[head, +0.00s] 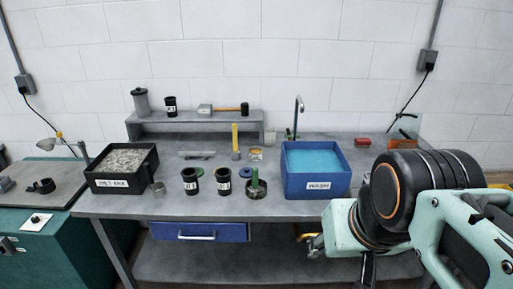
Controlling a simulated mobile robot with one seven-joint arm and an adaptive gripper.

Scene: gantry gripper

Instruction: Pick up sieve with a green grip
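A small round dark dish-like thing with an upright green grip (256,184) stands near the front edge of the grey workbench (285,208). It looks like the sieve, but its mesh is too small to make out. My mint-green and black arm fills the lower right of the head view. What seems to be my gripper (314,240) shows low, in front of the bench's front edge, to the right of and below the sieve. It is apart from the sieve. Its fingers are too small and partly hidden to tell whether they are open.
Two black cups (223,181) stand left of the sieve. A blue basin of water (291,186) stands to its right. A black box of gravel (94,182) is at the left. A hammer (235,142) and a tap (298,115) are behind. A blue drawer (190,232) is below.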

